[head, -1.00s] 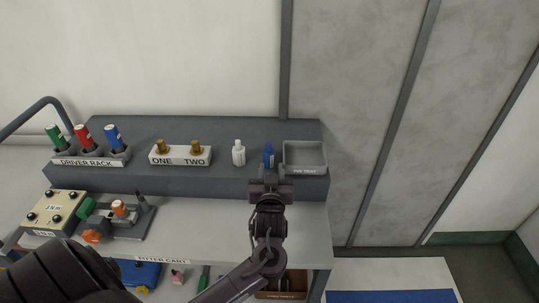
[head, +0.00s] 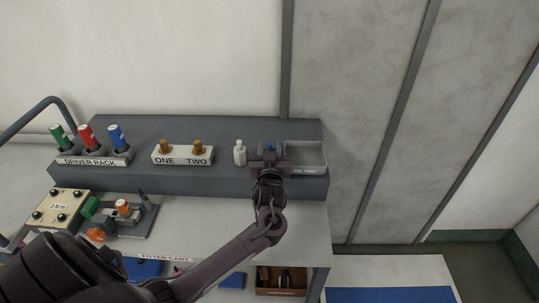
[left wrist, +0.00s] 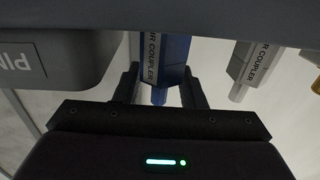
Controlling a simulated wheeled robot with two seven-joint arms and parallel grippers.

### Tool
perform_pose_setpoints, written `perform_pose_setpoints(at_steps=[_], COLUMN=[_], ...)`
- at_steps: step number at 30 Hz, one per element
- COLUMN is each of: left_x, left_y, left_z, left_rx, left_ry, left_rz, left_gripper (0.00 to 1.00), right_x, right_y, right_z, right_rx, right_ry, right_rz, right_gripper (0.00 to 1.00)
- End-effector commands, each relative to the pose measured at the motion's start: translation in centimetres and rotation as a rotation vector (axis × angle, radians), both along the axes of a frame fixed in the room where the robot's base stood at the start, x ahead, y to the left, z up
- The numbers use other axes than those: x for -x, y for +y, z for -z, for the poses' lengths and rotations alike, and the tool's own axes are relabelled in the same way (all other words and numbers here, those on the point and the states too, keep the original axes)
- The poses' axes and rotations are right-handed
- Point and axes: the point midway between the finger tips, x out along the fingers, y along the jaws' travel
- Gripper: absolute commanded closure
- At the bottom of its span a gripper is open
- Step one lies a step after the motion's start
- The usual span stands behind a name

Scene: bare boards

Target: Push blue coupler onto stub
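The blue coupler (head: 269,147) stands on the grey raised shelf, left of the pin tray, mostly hidden behind my left gripper (head: 269,164). In the left wrist view the blue coupler (left wrist: 168,60), lettered as an air coupler, is between the two fingers of the left gripper (left wrist: 161,84). The fingers look open, one on each side; I cannot tell whether they touch it. Two brass stubs, one (head: 165,146) marked ONE and one (head: 197,146) marked TWO, stand on a white block to the left. My right gripper is not in view.
A white coupler (head: 239,153) stands close left of the blue one; it also shows in the left wrist view (left wrist: 252,65). The pin tray (head: 306,147) is close on the right. A driver rack (head: 95,160) stands at the far left.

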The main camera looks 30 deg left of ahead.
Motion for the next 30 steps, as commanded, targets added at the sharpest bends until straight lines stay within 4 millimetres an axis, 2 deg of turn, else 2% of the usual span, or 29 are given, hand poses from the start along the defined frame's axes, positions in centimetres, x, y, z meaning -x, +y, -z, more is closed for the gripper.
perform_pose_setpoints(at_steps=[1, 7, 15, 20, 25, 30], left_x=[0.0, 0.0, 0.0, 0.0, 0.0, 0.0], left_y=[0.0, 0.0, 0.0, 0.0, 0.0, 0.0], left_z=[0.0, 0.0, -0.2, -1.2, -4.4, -9.7], left_rx=[0.0, 0.0, 0.0, 0.001, 0.002, 0.002], left_ry=[0.0, 0.0, -0.001, -0.004, -0.008, -0.013], left_rz=[0.0, 0.0, 0.0, -0.001, 0.0, 0.0], left_gripper=[0.66, 0.91, 0.91, 0.91, 0.91, 0.91], right_x=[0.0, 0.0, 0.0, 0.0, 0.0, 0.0], right_y=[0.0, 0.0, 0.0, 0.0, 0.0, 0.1], right_z=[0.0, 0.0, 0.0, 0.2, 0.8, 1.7], right_rx=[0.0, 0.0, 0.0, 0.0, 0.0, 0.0], right_ry=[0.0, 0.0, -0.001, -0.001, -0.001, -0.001], right_rz=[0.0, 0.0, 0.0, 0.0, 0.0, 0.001], right_gripper=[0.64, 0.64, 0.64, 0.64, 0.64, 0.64])
